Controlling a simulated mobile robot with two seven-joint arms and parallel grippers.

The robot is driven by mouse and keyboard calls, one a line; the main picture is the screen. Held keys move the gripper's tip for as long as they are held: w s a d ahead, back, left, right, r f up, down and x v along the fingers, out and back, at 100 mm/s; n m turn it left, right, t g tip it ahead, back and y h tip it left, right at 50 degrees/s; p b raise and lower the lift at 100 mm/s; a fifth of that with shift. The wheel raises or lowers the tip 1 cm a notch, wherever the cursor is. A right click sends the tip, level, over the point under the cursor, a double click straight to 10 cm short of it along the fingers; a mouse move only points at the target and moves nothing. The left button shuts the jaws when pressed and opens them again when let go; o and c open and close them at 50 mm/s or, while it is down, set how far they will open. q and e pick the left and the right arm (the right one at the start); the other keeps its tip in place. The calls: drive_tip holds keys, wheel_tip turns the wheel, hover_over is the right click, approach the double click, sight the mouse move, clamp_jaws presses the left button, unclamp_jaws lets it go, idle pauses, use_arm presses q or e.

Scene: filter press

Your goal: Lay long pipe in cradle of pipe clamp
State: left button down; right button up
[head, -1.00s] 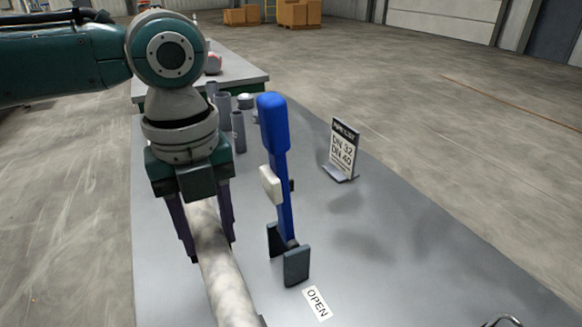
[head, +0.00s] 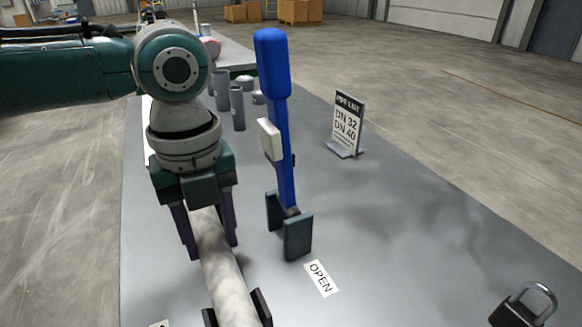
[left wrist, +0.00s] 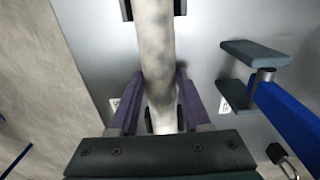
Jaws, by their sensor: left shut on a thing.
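The long pipe (head: 222,275) is mottled pale grey. My left gripper (head: 210,235) is shut around it; the pipe also shows in the left wrist view (left wrist: 155,50) between the purple fingers (left wrist: 154,95). In the head view the pipe runs toward the bottom edge, between two dark upright plates (head: 262,308), which look like part of the clamp cradle. Another dark pair (left wrist: 126,9) flanks the pipe at the top of the wrist view. I cannot tell whether the pipe touches the cradle bottom. A blue lever (head: 275,95) with dark plates (head: 298,237) stands to the right.
An OPEN label (head: 321,278) lies near the lever's plates. A pipe list sign (head: 345,125) stands farther back. A padlock (head: 523,305) is at lower right. Several short grey cylinders (head: 237,107) stand behind the lever.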

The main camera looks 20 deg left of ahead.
use_arm(q)
drive_tip(key=shift+c, duration=1.4)
unclamp_jaws()
wheel_tip(320, 180, up, 10)
drive_tip(key=shift+p, duration=0.85)
